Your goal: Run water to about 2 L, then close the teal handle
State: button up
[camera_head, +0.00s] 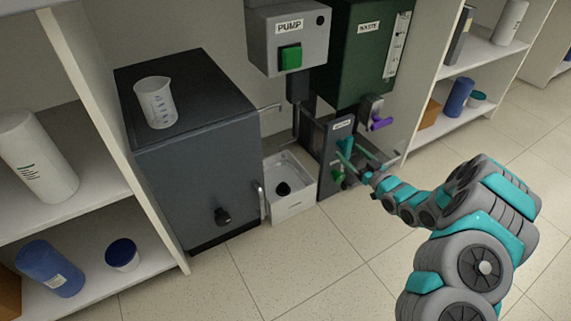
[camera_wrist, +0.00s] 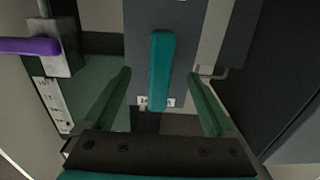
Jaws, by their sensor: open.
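The teal handle (camera_head: 346,144) is on a grey panel (camera_head: 329,158) with a small label, below and between the pump box and the waste tank. In the wrist view the teal handle (camera_wrist: 160,70) runs lengthwise up the picture, between my two green fingers. My gripper (camera_head: 350,155) is open with its fingertips close to the handle; the wrist view shows gaps on both sides of it (camera_wrist: 160,76). The green waste tank (camera_head: 355,60) has a white scale strip (camera_head: 397,45); its level is too small to read.
A purple handle (camera_head: 382,123) sits under the tank, right of the teal one. A pump box (camera_head: 308,45) has a green button (camera_head: 291,57). A white basin (camera_head: 291,204) stands left of the panel. A beaker (camera_head: 156,103) is on the dark cabinet (camera_head: 195,160). Open floor lies in front.

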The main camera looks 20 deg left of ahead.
jog(key=p+v, duration=0.1)
jog(key=v, duration=0.7)
jog(key=shift+p, duration=0.35)
